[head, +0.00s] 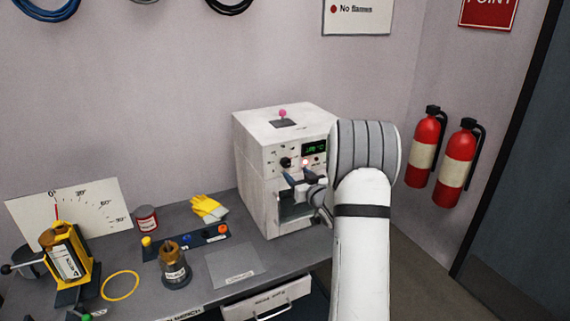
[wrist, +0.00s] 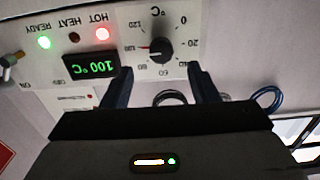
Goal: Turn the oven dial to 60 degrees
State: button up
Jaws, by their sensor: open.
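The oven (head: 252,165) is a white box on the bench against the wall. Its black dial (head: 285,162) is on the front panel, left of the display. In the wrist view, which is upside down, the dial (wrist: 160,50) sits in a ring of marks from 0 upward. Its pointer seems to face left toward a red mark; the exact value is hard to read. The green display (wrist: 92,66) reads 100 °C. My gripper (wrist: 160,74) is open, its two dark fingers in front of the panel either side of the dial, apparently not touching it. In the head view my gripper (head: 299,174) is at the oven front.
A toggle switch (wrist: 12,60) stands out nearby.

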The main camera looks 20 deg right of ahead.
aim_at(287, 164)
jog(key=w+p, duration=0.2)
jog(key=w, duration=0.5)
jog(key=shift+w+a, duration=0.15)
jog(key=shift+a, duration=0.05)
jog(key=shift+c, duration=0.2)
